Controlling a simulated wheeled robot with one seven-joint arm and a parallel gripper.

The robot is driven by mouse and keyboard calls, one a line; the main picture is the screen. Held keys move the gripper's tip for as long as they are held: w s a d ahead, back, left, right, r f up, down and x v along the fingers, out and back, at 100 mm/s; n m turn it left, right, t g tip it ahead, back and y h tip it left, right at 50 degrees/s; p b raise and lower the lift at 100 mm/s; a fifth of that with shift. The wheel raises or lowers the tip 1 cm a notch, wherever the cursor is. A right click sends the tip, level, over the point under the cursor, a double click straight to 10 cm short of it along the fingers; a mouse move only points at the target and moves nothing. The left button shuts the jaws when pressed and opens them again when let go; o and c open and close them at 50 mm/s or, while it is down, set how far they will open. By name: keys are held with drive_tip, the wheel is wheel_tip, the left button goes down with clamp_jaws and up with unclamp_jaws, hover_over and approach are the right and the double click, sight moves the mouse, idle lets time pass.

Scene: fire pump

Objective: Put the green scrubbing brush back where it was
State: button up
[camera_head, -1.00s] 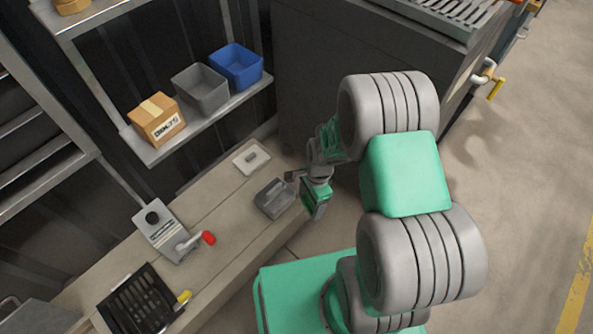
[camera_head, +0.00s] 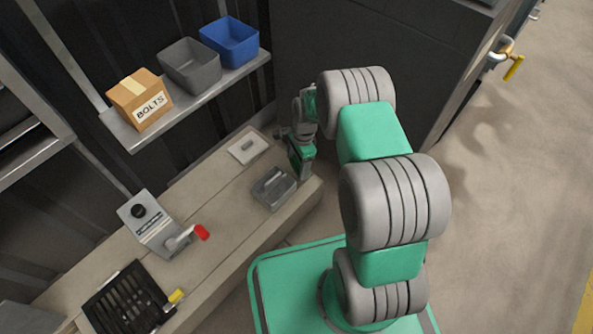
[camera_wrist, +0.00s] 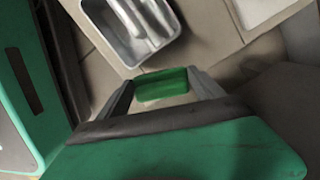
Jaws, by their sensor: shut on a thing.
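The green scrubbing brush (camera_wrist: 165,88) shows in the wrist view as a small green block between the two grey fingers of my gripper (camera_wrist: 161,80). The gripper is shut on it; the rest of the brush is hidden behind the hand. In the head view my gripper (camera_head: 302,163) is over the right end of the bench, just right of a grey metal tray (camera_head: 273,188). I cannot clearly separate the brush from the green hand there. The tray also shows in the wrist view (camera_wrist: 127,48), beyond the fingertips, with grey rounded shapes inside.
A pale plate (camera_head: 248,147) lies behind the tray. A device with a red-tipped lever (camera_head: 160,230) and a black rack (camera_head: 130,300) stand farther left on the bench. A shelf above holds a bolts box (camera_head: 140,100), a grey bin (camera_head: 190,66) and a blue bin (camera_head: 230,43).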

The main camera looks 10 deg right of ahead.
sight(296, 167)
drive_tip(key=shift+w+f, duration=0.25)
drive_tip(key=shift+f, duration=0.1)
drive_tip(key=shift+w+f+b, duration=0.15)
drive_tip(key=shift+f+b, duration=0.3)
drive_tip(key=shift+f, duration=0.4)
drive_tip(key=shift+w+f+b, duration=0.15)
drive_tip(key=shift+f+b, duration=0.3)
drive_tip(key=shift+f, duration=0.4)
drive_tip(key=shift+f, duration=0.2)
drive_tip(key=o, duration=1.3)
